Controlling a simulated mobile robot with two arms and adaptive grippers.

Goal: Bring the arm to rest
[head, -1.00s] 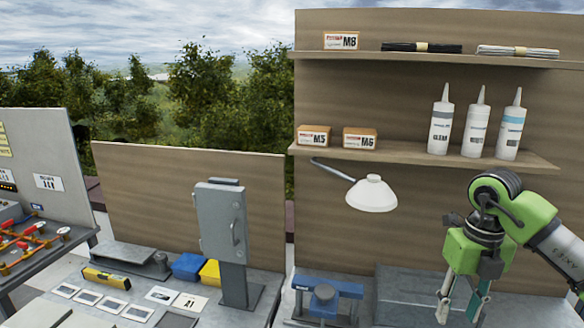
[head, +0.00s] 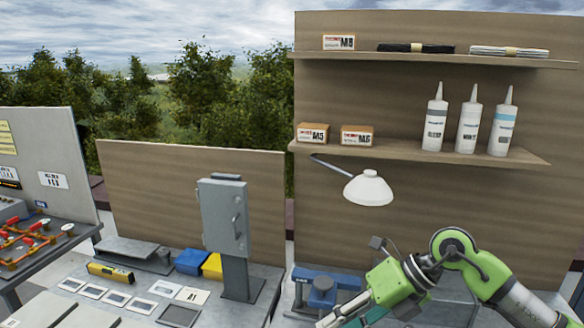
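My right arm comes in from the right, with a green, dark-jointed wrist. Its gripper (head: 345,318) points down and to the left, low in the head view near the bottom edge. One pale finger and one teal finger show with a gap between them. I see nothing held between them, though the tips are partly cut off by the frame. The gripper is in front of the bench with the blue-topped vise-like tool (head: 322,292). My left gripper is not in view.
A white lamp (head: 368,190) hangs above the arm. Shelves hold boxes (head: 357,136) and several white tubes (head: 468,128). A grey cabinet on a post (head: 224,215) stands left of the gripper. A yellow level (head: 110,274) lies farther left.

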